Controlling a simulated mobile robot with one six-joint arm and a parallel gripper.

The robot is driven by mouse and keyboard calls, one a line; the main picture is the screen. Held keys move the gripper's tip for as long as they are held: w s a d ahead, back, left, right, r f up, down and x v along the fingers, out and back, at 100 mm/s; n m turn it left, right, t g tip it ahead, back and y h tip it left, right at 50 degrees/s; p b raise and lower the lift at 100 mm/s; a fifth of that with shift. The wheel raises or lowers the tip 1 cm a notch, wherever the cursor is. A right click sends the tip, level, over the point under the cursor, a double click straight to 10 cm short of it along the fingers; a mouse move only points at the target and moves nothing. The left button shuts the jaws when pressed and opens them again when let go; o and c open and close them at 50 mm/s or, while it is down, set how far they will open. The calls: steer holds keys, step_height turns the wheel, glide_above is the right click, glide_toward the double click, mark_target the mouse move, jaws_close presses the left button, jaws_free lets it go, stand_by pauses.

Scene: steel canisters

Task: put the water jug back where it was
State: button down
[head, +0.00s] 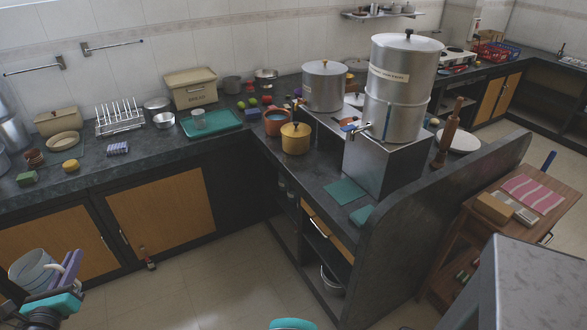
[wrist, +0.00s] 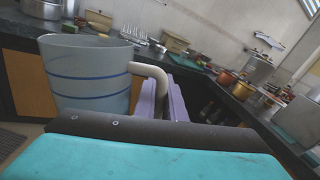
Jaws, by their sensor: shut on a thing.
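The water jug (head: 32,270) is grey-blue with dark blue bands and a pale handle. It is at the lower left of the head view, in the air in front of the left counter. It also fills the left of the wrist view (wrist: 88,85), where it looks nearly upright. My gripper (head: 66,272) has purple fingers shut on the jug's handle; the fingers show beside the handle in the wrist view (wrist: 168,92). The jug's contents are hidden.
The dark counter (head: 90,190) holds a dish rack (head: 120,118), a bread bin (head: 190,88) and a teal tray (head: 226,124). A large steel water canister (head: 405,75) stands on a metal stand (head: 385,160). A teal mat (head: 345,190) lies bare beside it. Open floor (head: 200,270) lies between.

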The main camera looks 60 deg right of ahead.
steer(key=s+d+f+m+g+h+b, duration=0.1)
steer(key=s+d+m+g+h+b, duration=0.2)
steer(key=d, duration=1.7)
steer(key=s+d+f+m+g+h+b, duration=0.1)
steer(key=d+m+g+b, duration=0.4)
steer(key=d, duration=1.4)
steer(key=s+d+m+g+b, duration=0.2)
steer(key=s+d+m+g, duration=0.1)
steer(key=s+d, duration=1)
steer(key=s+d+m+g+b, duration=0.2)
steer(key=s+d+g, duration=0.4)
steer(key=s+d, duration=0.7)
steer(key=d+m, duration=0.1)
steer(key=d, duration=0.4)
steer(key=shift+s+r+m+y+b, duration=0.15)
steer(key=shift+s+m+y+b, duration=0.15)
steer(key=shift+m+y, duration=0.1)
steer(key=shift+d, duration=0.15)
